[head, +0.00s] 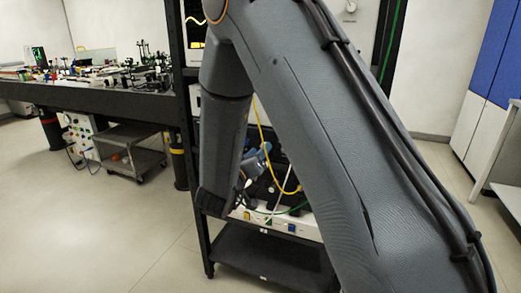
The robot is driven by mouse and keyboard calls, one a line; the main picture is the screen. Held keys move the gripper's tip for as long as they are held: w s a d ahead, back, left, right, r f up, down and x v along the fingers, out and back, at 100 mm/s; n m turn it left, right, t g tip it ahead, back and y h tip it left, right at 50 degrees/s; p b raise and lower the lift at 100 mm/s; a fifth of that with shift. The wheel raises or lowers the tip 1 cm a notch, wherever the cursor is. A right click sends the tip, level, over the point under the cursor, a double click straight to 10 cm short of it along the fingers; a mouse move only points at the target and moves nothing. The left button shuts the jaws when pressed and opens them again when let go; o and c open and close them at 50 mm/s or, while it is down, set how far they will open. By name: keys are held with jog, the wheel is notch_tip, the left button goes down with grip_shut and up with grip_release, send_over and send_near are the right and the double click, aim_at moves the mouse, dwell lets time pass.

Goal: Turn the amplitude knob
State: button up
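I cannot make out the amplitude knob; my own arm crosses the middle of the head view and covers much of the rack. The dark equipment rack (187,110) stands behind my arm, with a screen (195,22) showing a yellow wave near its top. My forearm hangs down in front of the rack. Small blue-grey parts (256,163) beside its lower end look like my gripper, in front of dark gear on the rack. They are small and partly hidden, so its fingers and any contact are unclear.
Yellow and green cables (262,128) hang at the rack above a white power strip (270,222). A long optics bench (90,98) and a grey cart (133,155) stand at the left. Blue-and-white cabinets (485,85) stand at the right. The floor at left is clear.

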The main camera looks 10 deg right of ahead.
jog(key=shift+w+d, duration=0.45)
jog(key=shift+w, duration=0.15)
grip_shut()
